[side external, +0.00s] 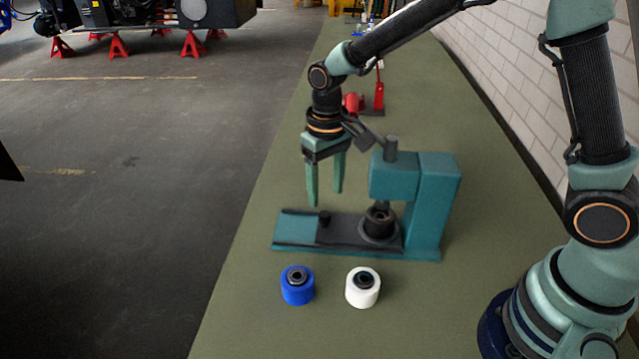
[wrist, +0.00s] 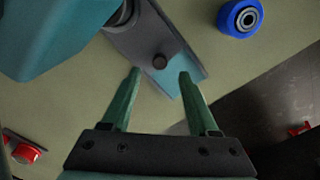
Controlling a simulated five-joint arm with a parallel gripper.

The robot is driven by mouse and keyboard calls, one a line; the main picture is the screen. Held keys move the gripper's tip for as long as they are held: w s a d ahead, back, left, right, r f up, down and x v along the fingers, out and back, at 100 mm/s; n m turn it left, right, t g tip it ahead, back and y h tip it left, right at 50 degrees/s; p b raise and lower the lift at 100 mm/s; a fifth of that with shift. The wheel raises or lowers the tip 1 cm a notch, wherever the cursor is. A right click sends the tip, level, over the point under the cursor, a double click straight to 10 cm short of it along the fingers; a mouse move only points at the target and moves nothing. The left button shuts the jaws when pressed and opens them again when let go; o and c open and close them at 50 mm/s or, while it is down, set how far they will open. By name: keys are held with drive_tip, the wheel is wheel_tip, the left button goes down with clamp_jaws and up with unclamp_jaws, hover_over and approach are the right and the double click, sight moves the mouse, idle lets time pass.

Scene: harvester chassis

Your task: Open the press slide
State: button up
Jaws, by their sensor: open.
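The teal press (side external: 430,185) stands on the green bench. Its dark slide (side external: 346,230) lies along the low base, with a small black knob (side external: 324,217) towards the left end. A round black seat (side external: 379,223) on the slide is under the press head. My gripper (side external: 326,199) points down, open and empty, with its fingertips just above the knob. In the wrist view the knob (wrist: 160,62) shows just beyond the gap between the fingertips (wrist: 159,73). I cannot see any contact. Part of the press head (wrist: 55,35) fills the upper left there.
A blue roller (side external: 297,285) and a white roller (side external: 363,287) stand in front of the press. A red object (side external: 379,95) stands on the bench behind it. The bench's left edge drops to the dark floor. A white brick wall (side external: 510,60) runs along the right.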

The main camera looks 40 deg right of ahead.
sight(325, 215)
wheel_tip(325, 215, down, 6)
drive_tip(key=shift+f, duration=0.1)
idle(0.4)
clamp_jaws()
idle(1.2)
